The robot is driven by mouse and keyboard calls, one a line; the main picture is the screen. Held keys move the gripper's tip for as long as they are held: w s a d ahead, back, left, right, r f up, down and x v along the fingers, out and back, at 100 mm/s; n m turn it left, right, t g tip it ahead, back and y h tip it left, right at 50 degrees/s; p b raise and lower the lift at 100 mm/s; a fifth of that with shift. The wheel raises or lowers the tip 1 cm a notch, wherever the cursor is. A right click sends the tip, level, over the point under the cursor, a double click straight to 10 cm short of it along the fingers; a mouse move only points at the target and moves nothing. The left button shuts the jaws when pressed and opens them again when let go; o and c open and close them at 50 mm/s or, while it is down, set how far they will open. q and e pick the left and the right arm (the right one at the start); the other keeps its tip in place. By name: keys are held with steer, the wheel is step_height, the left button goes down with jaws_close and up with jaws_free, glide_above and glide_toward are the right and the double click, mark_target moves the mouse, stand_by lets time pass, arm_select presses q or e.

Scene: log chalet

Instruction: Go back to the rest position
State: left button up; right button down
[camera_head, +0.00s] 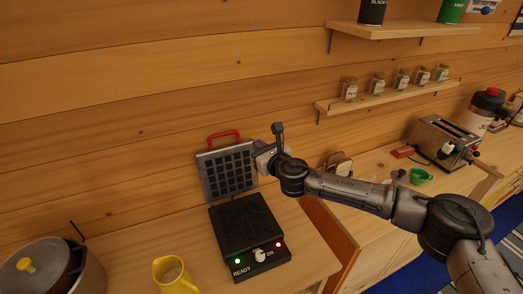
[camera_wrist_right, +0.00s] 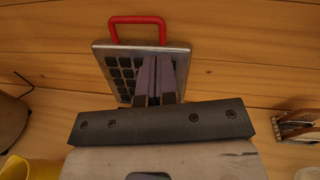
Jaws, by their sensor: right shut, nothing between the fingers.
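My right gripper (camera_head: 262,150) is at the open lid of a waffle iron, just right of the lid in the head view. In the right wrist view its two fingers (camera_wrist_right: 156,78) are together with nothing between them, in front of the lid. The waffle iron (camera_head: 248,226) stands on the wooden counter with its dark gridded lower plate bare. Its lid (camera_head: 228,170) stands upright against the log wall, with a red handle (camera_head: 223,134) on top. Whether the gripper touches the lid I cannot tell. My left gripper is not in view.
A yellow jug (camera_head: 172,274) and a large pot (camera_head: 42,270) stand at the front left. A toaster (camera_head: 444,142) and green cup (camera_head: 420,176) stand on the right counter. Wall shelves (camera_head: 388,96) hold several jars. A gap separates the two counters.

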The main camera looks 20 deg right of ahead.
steer(key=s+a+r+m+t+h, duration=0.1)
steer(key=s+r+m+h, duration=0.4)
steer(key=m, duration=0.6)
steer(key=s+r+m+t+h, duration=0.1)
steer(key=s+r+m, duration=0.2)
steer(key=r+m, duration=0.55)
steer(key=s+a+m+g+y, duration=0.15)
steer(key=s+a+m, duration=0.25)
steer(key=s+m, duration=0.55)
steer(key=s+d+f+m+g, duration=0.45)
steer(key=s+f, duration=0.45)
steer(key=f, duration=0.5)
steer(key=s+d+f+m+g, duration=0.35)
steer(key=s+d+f, duration=0.4)
steer(key=f, duration=0.75)
steer(key=s+f+m+g, duration=0.1)
steer(key=s+f+g, duration=0.1)
steer(key=s+f, duration=0.5)
steer(key=s+a+f+g, duration=0.1)
steer(key=s+f+g, duration=0.2)
steer(key=s+f, duration=0.5)
steer(key=s, duration=0.5)
steer(key=shift+f+m, duration=0.2)
steer(key=shift+m, duration=0.2)
